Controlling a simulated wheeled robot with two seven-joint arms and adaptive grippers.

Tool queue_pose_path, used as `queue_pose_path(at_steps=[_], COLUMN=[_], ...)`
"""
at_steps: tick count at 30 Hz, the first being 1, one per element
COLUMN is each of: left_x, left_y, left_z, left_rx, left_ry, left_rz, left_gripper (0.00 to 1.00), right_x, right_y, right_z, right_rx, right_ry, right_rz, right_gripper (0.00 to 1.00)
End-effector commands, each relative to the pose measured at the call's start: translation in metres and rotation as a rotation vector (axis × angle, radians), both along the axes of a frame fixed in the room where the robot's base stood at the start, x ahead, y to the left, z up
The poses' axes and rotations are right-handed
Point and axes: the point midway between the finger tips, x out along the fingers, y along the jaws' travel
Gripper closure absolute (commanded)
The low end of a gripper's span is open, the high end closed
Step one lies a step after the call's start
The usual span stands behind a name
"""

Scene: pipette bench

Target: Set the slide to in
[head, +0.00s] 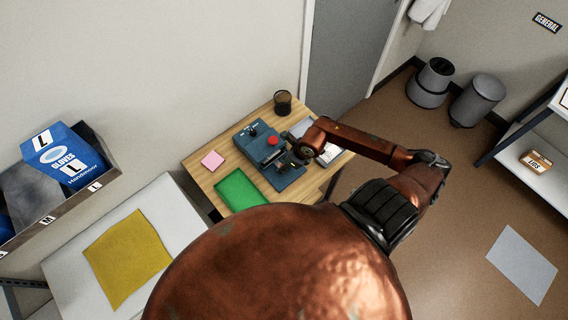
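A blue device (254,141) stands on a small wooden table (207,178), with a red button (273,140) and a dark knob on top. A flat blue part (288,180) extends at its front. I cannot make out which part is the slide or how it is set. My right gripper (285,160) is over the front of the device, close to the red button. It is small and dark here, so I cannot tell its opening or whether it touches anything. My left gripper is not in view.
On the table are a pink note pad (212,160), a green mat (240,190), a dark mesh cup (283,102) and papers partly behind my arm. A white table with a yellow cloth (127,257) and a glove box (66,158) are at left. Bins (477,99) stand at back right.

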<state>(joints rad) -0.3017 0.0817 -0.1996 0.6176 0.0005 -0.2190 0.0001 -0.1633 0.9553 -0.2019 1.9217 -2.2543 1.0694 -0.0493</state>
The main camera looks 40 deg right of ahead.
Motion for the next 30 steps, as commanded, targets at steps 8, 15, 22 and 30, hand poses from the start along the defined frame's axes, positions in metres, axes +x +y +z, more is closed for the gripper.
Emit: queue_pose_path(at_steps=[8, 15, 22, 30], left_x=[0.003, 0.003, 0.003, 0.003], left_y=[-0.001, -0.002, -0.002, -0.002], left_z=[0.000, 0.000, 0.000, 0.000], left_rx=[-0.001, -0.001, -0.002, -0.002], left_ry=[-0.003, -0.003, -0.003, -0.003], left_rz=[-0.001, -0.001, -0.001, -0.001], left_gripper=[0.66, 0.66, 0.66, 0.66], right_x=[-0.017, -0.034, -0.041, -0.041], right_y=[-0.008, -0.014, -0.017, -0.017], right_z=[0.044, 0.086, 0.106, 0.108], right_rx=[-0.006, -0.004, -0.001, 0.000], right_ry=[-0.001, 0.000, -0.002, -0.001], right_rz=[0.004, 0.003, 0.001, 0.001], right_gripper=[0.65, 0.65, 0.65, 0.65])
